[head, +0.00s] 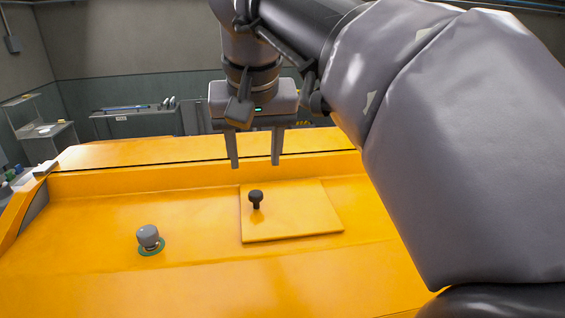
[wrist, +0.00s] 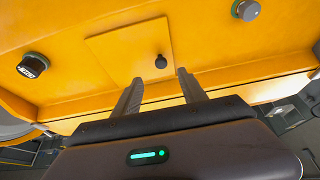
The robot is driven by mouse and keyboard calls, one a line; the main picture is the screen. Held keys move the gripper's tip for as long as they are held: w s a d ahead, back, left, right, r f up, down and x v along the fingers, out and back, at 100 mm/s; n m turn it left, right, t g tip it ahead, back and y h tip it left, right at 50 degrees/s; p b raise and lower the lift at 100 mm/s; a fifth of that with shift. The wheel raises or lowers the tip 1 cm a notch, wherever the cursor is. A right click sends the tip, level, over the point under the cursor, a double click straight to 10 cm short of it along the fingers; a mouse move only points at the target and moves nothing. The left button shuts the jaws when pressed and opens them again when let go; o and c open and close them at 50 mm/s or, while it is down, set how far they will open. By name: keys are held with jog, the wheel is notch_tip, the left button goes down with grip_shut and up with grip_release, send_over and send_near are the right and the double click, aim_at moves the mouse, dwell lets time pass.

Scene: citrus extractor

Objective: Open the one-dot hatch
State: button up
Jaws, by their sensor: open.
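A square yellow hatch panel (head: 300,212) lies on the sloping face of the yellow machine, flat and shut. A black knob (head: 256,197) stands up near its left side. I can make out no dot mark on it. My gripper (head: 255,164) points down, open and empty, above the hatch's far edge, with its fingertips apart from the knob. In the wrist view, the hatch (wrist: 115,48) and its black knob (wrist: 161,62) show just beyond the gap between my open fingers (wrist: 160,76).
A grey round knob (head: 148,236) on a green ring stands left of the hatch. In the wrist view, a dark-sided knob (wrist: 32,65) is at left and a grey knob (wrist: 247,9) at top right. A raised yellow ledge (head: 120,180) runs behind the hatch.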

aim_at(256, 195)
jog(key=x, duration=0.3)
jog(key=w+b+x, duration=0.1)
jog(key=x, duration=0.6)
jog(key=shift+w+a, duration=0.3)
jog(key=shift+w, duration=0.25)
jog(key=shift+s+d+f, duration=0.1)
jog(key=shift+s+f, duration=0.15)
jog(key=shift+f, duration=0.85)
jog(key=shift+w+f, duration=0.1)
jog(key=shift+f, duration=0.3)
jog(key=shift+w+a+f, duration=0.25)
jog(key=shift+w+f, duration=0.4)
jog(key=shift+w, duration=0.15)
jog(key=shift+s+d+r, duration=0.1)
jog(key=shift+s+r, duration=0.05)
jog(key=shift+s, duration=0.2)
jog(key=shift+c, duration=0.2)
grip_shut()
